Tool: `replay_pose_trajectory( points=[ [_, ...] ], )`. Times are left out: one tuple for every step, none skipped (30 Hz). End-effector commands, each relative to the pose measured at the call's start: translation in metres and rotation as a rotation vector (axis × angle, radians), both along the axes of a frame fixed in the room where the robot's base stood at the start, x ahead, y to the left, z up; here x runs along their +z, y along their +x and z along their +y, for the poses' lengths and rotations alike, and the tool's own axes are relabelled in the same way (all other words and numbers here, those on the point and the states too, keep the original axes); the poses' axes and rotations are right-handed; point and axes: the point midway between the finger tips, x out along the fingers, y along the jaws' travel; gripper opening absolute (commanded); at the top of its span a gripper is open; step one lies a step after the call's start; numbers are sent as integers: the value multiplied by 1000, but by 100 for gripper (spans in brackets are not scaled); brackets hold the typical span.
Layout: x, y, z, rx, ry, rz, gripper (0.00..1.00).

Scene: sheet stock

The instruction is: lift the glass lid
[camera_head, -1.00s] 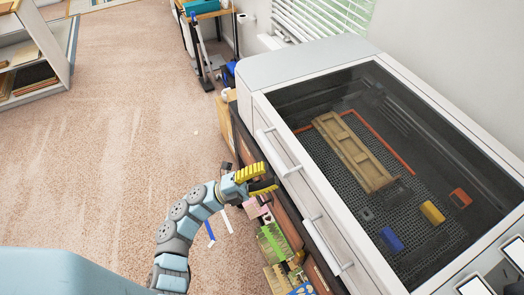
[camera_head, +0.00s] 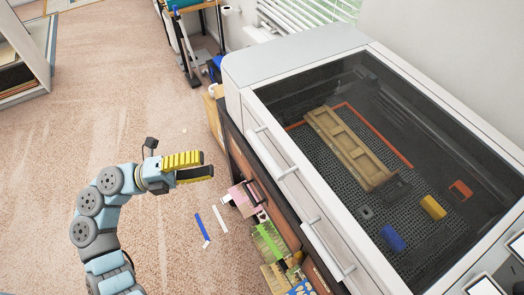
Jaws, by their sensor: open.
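The dark, see-through glass lid (camera_head: 300,100) is closed on top of the white machine (camera_head: 290,65) at the right. Two pale bar handles, an upper handle (camera_head: 276,150) and a lower handle (camera_head: 328,254), sit along its left front side. My gripper (camera_head: 208,167), with yellow ribbed pads on dark fingers, is left of the machine, over the carpet and apart from the lid and handles. Its fingers are apart and nothing is between them.
Under the glass lie a wooden piece (camera_head: 348,150), a blue block (camera_head: 393,238), a yellow block (camera_head: 433,207) and an orange piece (camera_head: 460,190). Below the machine's front are sheets and a pink item (camera_head: 243,195). Carpet (camera_head: 100,120) at left is clear.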

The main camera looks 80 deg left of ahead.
Motion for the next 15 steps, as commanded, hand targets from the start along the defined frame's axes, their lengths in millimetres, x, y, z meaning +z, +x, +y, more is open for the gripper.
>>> replay_pose_trajectory(
  points=[
    [-1,8,-2,-4,1,2,50],
    [0,12,-3,-4,2,2,50],
    [2,19,-4,-4,2,0,50],
    [3,23,-5,-4,3,0,50],
    [4,28,-5,-2,3,0,50],
    [5,34,-6,-4,3,0,50],
    [5,39,-7,-5,1,0,50],
    [6,44,-8,-5,0,1,50],
    [7,51,-9,-5,1,0,50],
    [9,56,-10,-4,1,-2,50],
    [10,61,-11,-3,1,-2,50],
    [11,68,-12,-4,2,-1,50],
    [11,73,-13,-4,2,-1,50],
    [12,78,-13,-4,1,0,50],
    [14,85,-15,-4,1,-1,50]
  ],
)
